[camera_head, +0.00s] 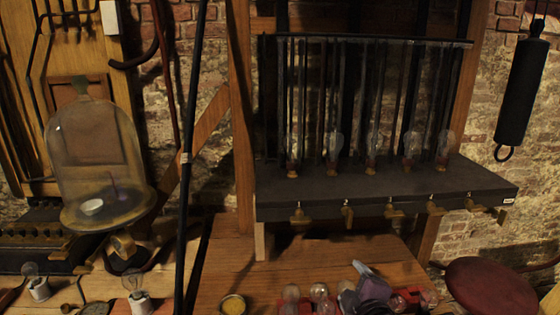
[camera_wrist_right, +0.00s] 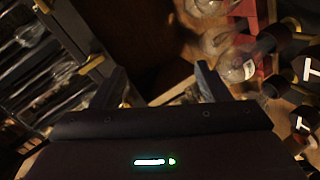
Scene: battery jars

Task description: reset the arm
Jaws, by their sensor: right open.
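My right gripper (camera_wrist_right: 158,82) shows in the right wrist view, its two dark fingers spread apart with nothing between them. In the head view, a grey-purple angular shape at the bottom, right of centre, looks like this right gripper (camera_head: 367,279); it is dim there and its finger details are hard to make out. It is close to several glass bulbs (camera_head: 320,292) at the front of the wooden table (camera_head: 255,262). In the right wrist view, a glass bulb (camera_wrist_right: 236,66) is right of the fingers, apart from them. My left gripper is not in view.
A dark shelf (camera_head: 375,189) with upright glass tubes and brass fittings stands behind the table. A glass bell jar (camera_head: 95,150) stands at the left. A black cylinder (camera_head: 522,92) hangs at the right above a red round seat (camera_head: 492,286).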

